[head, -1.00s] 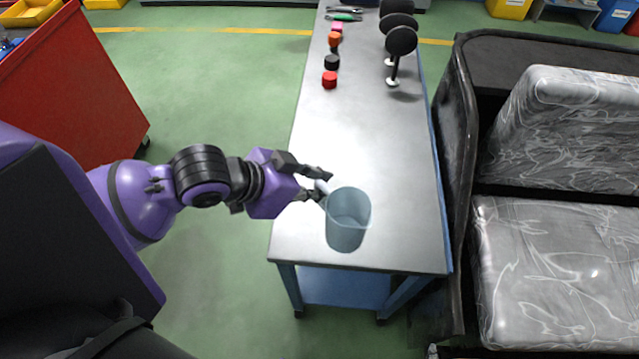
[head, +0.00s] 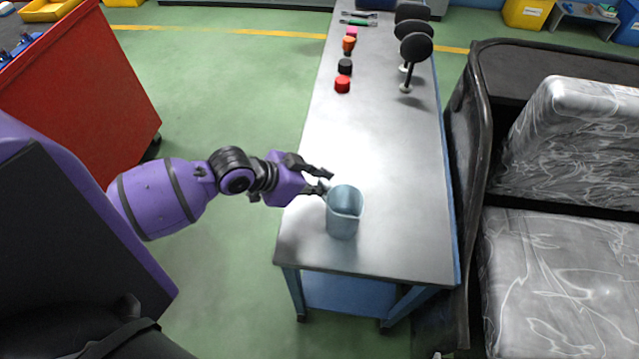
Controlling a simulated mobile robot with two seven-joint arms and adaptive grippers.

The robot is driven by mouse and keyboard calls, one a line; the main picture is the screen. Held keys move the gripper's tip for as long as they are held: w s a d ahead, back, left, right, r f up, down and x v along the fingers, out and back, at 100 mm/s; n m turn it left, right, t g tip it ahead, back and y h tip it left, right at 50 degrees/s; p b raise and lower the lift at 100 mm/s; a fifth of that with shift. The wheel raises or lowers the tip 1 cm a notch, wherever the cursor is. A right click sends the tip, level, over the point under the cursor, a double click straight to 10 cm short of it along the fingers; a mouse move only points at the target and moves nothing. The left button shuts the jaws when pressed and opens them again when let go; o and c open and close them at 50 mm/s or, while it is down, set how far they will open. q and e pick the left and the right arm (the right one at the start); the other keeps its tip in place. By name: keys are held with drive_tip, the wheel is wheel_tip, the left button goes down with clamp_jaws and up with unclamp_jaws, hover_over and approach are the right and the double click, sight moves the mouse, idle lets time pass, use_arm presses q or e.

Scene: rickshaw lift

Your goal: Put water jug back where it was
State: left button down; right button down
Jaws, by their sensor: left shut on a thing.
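The water jug (head: 343,216) is a translucent blue-grey pitcher near the front end of the long metal-topped table. It looks upright; I cannot tell whether its base touches the tabletop. My left gripper (head: 325,182) reaches in from the left and is shut on the jug's handle, at the jug's left side. The handle is mostly hidden by the fingers. My right gripper is not in view.
The table (head: 385,165) is bare in its middle. Red (head: 342,84) and black (head: 345,66) caps, an orange piece (head: 348,45) and round black mirrors (head: 416,47) stand farther back. A rickshaw seat (head: 560,270) is at right, a red cabinet (head: 75,95) at left.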

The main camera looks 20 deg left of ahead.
use_arm(q)
drive_tip(key=shift+r, duration=0.1)
drive_tip(key=c, duration=1.8)
unclamp_jaws()
drive_tip(key=shift+r, duration=0.1)
drive_tip(key=v, duration=1.1)
drive_tip(key=shift+s+a+r+p, duration=0.15)
drive_tip(key=shift+s+r+p, duration=0.15)
drive_tip(key=shift+p, duration=0.1)
